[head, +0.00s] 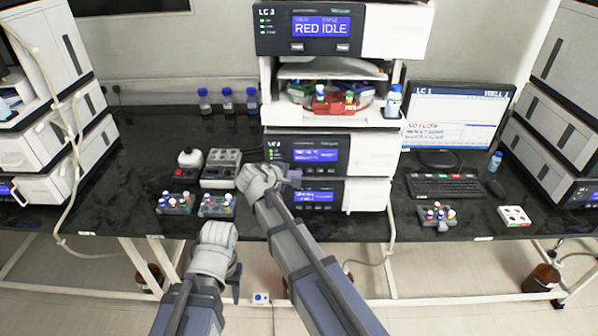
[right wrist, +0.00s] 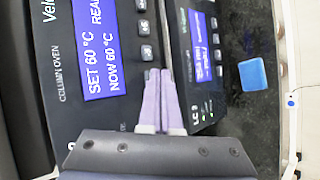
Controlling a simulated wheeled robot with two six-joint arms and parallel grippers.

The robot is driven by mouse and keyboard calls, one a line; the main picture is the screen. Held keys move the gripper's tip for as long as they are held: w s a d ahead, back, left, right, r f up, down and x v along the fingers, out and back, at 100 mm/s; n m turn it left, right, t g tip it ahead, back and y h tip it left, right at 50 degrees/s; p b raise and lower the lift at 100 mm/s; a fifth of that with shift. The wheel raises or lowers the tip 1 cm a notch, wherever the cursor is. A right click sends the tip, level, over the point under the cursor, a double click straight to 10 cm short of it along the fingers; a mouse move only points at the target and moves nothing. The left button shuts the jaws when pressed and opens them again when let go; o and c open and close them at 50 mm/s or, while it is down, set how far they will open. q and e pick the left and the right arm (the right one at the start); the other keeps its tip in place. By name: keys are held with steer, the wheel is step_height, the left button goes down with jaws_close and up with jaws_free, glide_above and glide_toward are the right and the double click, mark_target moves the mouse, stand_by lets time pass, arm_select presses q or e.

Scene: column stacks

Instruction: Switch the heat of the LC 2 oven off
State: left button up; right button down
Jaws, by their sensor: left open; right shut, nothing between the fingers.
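In the right wrist view the column oven (right wrist: 60,70) fills the left side. Its blue display (right wrist: 98,45) reads SET 60 °C, NOW 60 °C, and a cut-off READ. Small buttons (right wrist: 146,52) run along below the display. My right gripper (right wrist: 158,73) is shut and empty, its fingertips close to the buttons; I cannot tell whether they touch. In the head view my right gripper (head: 292,176) is at the front of the middle stack's lower units (head: 368,160). My left gripper (head: 236,284) hangs low in front of the bench edge, open and apart from everything.
Below the oven, another unit (right wrist: 185,60) carries an LC label whose number is hard to read. Vial racks (head: 216,207) and small devices (head: 220,168) stand left of the stack. A monitor (head: 458,115) and keyboard (head: 445,186) stand right. More stacks flank both sides.

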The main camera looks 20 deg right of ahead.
steer(key=shift+w, duration=0.2)
steer(key=shift+s, duration=0.2)
stand_by(0.3)
steer(key=shift+s+a, duration=0.2)
steer(key=shift+s, duration=0.45)
steer(key=s, duration=0.2)
steer(key=s+a, duration=0.1)
steer(key=s, duration=0.1)
steer(key=shift+s+a, duration=0.2)
steer(key=shift+s, duration=0.2)
stand_by(0.4)
